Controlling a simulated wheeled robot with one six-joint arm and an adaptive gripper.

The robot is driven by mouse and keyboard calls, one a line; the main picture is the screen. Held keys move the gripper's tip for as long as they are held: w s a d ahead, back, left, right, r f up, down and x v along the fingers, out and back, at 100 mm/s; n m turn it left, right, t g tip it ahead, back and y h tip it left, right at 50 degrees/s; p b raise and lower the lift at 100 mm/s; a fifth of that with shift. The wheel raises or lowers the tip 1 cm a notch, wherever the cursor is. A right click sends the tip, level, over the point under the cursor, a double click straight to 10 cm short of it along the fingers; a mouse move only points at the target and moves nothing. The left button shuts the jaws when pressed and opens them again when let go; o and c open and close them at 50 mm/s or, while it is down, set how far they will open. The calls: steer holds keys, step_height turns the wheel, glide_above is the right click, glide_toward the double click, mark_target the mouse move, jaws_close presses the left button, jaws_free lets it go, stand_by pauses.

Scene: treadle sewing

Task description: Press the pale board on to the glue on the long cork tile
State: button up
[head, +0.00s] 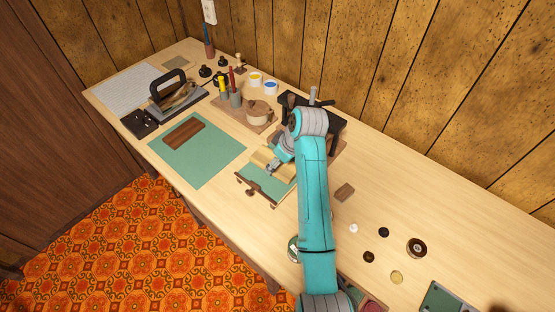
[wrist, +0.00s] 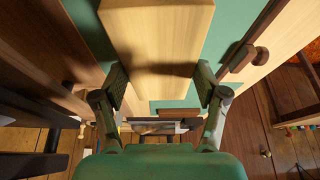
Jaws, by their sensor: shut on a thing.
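My gripper (head: 276,163) is low over the green-topped work surface at the middle of the table in the head view. The pale board (wrist: 158,35) lies between my two fingers (wrist: 161,88) in the wrist view, and my gripper is shut on it. The board's long end reaches away from my palm. In the head view, part of the pale board (head: 261,157) shows beside my gripper, just above the green surface (head: 262,183). I cannot make out the long cork tile or its glue; whether the board touches anything beneath it is not clear.
A green mat (head: 213,157) with a dark brown block (head: 183,133) lies to the left. Pen cups, a round pot (head: 259,111) and paint tins stand behind. A black iron-like tool (head: 172,94) is far left. Small discs lie right; the right table is mostly free.

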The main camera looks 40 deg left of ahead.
stand_by(0.4)
steer(key=o, duration=1.2)
steer(key=shift+o, duration=0.2)
steer(key=v, duration=1.1)
steer(key=shift+d+r, duration=0.15)
steer(key=shift+r, duration=0.25)
